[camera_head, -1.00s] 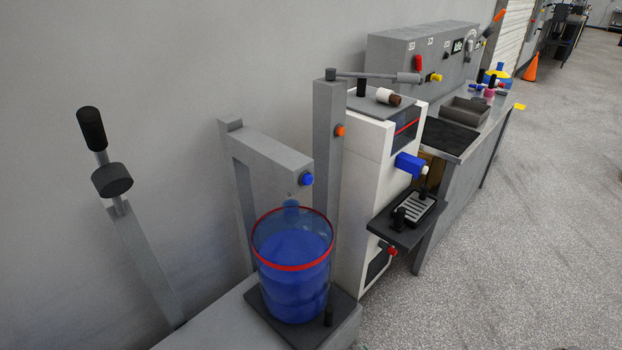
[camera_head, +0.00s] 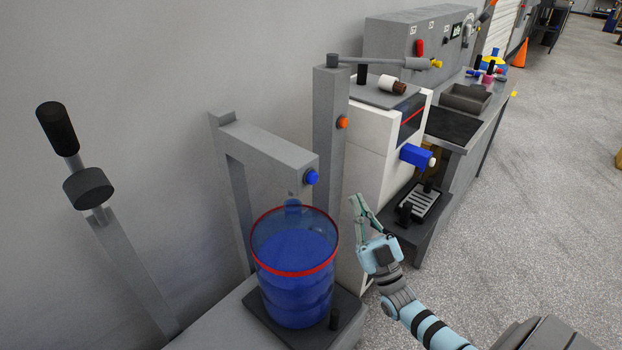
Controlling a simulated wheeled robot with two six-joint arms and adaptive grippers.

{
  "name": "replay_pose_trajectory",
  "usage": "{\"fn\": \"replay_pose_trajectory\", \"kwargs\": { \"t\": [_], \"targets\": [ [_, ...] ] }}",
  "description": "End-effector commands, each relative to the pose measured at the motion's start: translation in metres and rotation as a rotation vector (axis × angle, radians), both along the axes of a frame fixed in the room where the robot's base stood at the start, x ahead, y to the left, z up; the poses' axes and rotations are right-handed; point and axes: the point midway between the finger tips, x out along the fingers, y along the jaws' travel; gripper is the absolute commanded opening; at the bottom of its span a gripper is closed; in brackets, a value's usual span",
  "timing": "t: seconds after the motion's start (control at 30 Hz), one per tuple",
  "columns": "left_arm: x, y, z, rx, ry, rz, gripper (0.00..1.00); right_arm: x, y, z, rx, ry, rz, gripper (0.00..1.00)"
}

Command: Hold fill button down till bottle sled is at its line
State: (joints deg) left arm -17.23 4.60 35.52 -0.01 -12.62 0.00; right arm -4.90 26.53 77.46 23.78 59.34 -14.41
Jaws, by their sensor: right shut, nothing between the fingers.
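A clear round container (camera_head: 294,295) holds blue liquid and has a red line (camera_head: 300,274) around it. The liquid surface looks close to or below the line; I cannot tell exactly. The container stands on a dark plate (camera_head: 345,308) with a small black knob. A grey arch (camera_head: 264,140) stands over it, with a blue button (camera_head: 312,177) on its end and a spout above the container. My right gripper (camera_head: 357,202) is shut and empty, right of the container and apart from the button. My left gripper is out of view.
An orange button (camera_head: 342,123) sits on the grey post behind the arch. A white machine (camera_head: 372,150) with a blue nozzle (camera_head: 418,156) and dark tray (camera_head: 424,203) stands behind my right gripper. A black-handled lever (camera_head: 58,128) stands at left. Open floor lies at right.

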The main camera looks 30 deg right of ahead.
Motion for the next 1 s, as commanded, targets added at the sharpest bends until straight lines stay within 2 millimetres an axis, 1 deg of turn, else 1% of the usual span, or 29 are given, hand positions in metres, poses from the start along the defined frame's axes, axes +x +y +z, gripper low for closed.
{"fn": "replay_pose_trajectory", "kwargs": {
  "t": [0.13,0.27,0.37,0.7,0.83,1.0],
  "targets": [
    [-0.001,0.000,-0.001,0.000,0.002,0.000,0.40,-0.001,-0.002,0.000,0.000,0.001,-0.004,0.00],
    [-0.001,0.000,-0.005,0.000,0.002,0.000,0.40,0.005,0.001,-0.002,0.000,0.001,-0.003,0.00],
    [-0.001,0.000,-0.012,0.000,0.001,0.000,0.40,0.016,0.004,-0.003,0.001,0.000,-0.002,0.00],
    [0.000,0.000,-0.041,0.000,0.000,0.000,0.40,0.064,0.019,-0.004,0.000,0.001,0.000,0.00],
    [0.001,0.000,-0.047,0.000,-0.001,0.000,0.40,0.077,0.023,-0.004,0.000,0.003,0.000,0.00],
    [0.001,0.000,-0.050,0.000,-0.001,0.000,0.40,0.084,0.025,-0.002,0.000,0.004,0.000,0.00]
  ]
}}
